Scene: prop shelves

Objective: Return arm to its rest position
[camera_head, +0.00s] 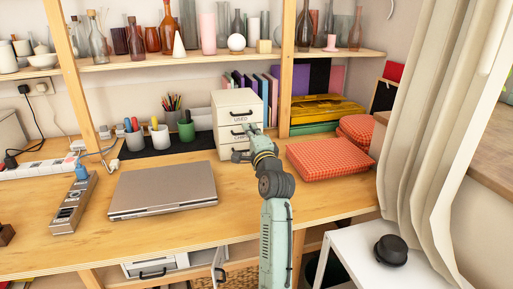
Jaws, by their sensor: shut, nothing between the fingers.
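My arm rises from the bottom middle and reaches over the front of the desk (240,205). My gripper (240,156) is at its far end, small and dark, in front of the lower part of a small white drawer unit (237,103). It is shut and holds nothing. I cannot tell whether it touches the unit. The arm's end hides part of the unit's lower drawers.
A closed laptop (162,188) lies left of my arm, and a red checked box (328,158) lies to the right. Pen cups (160,139) stand behind the laptop. A bottle shelf (220,57) hangs above. A white side table (350,255) and curtain (440,130) are at right.

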